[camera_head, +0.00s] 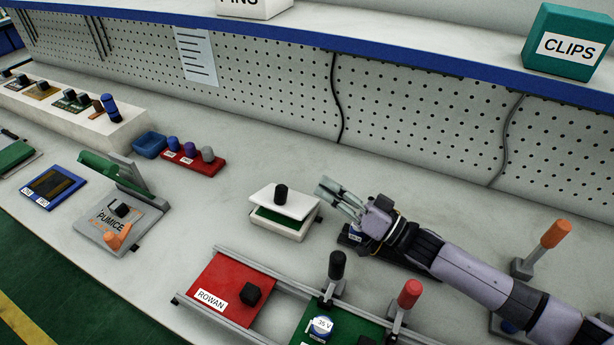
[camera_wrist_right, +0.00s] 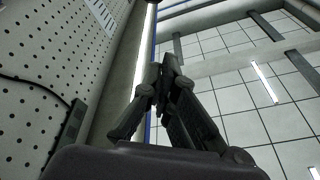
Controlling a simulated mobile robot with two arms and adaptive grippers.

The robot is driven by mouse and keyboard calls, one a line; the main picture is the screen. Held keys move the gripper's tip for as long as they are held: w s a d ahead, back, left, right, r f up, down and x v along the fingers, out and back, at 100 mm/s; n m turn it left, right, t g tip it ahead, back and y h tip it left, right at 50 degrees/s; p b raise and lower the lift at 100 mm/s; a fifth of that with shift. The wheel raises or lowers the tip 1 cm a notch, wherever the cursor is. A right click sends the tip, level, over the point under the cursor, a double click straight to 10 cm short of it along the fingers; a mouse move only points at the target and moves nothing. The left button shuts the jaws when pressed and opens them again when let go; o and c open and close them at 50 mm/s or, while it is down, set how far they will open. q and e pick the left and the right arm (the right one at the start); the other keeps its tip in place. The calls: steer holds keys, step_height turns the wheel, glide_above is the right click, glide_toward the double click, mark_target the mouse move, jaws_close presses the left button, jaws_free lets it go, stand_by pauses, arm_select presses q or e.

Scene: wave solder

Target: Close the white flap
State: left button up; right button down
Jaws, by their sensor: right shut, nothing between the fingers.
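The white flap (camera_head: 284,200) with a black knob tops a small white box (camera_head: 277,228) on the bench, in the middle of the head view. The flap stands partly open, and a green strip (camera_head: 273,218) shows beneath it along the front. My right gripper (camera_head: 335,196) is just to the right of the flap, apart from it as far as I can tell. Its fingers are shut and empty. In the right wrist view the closed fingers (camera_wrist_right: 165,72) point up toward the ceiling, and the flap is not seen. My left gripper is not in view.
A red plate marked ROWAN (camera_head: 228,287) and a rail frame with a black-handled clamp (camera_head: 336,270) and a red-handled one (camera_head: 408,297) lie in front. A fixture marked PUMICE (camera_head: 118,222) is left.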

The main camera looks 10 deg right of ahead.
step_height(320, 180, up, 5)
steer(key=w+d+n+g+h+p, duration=0.2)
steer(key=w+d+n+g+p, duration=0.1)
steer(key=n+g+p, duration=0.25)
steer(key=shift+m, duration=0.45)
steer(key=w+a+f, duration=0.1)
steer(key=a, duration=0.2)
steer(key=w+a+f, duration=0.1)
steer(key=a+f, duration=0.1)
steer(key=a, duration=0.1)
steer(key=w+a+f, duration=0.1)
steer(key=a, duration=0.2)
steer(key=shift+w+a+f, duration=0.2)
steer(key=shift+w+f, duration=0.1)
steer(key=shift+f, duration=0.05)
steer(key=shift+s+a+f, duration=0.1)
steer(key=shift+s+f, duration=0.1)
steer(key=shift+f, duration=0.3)
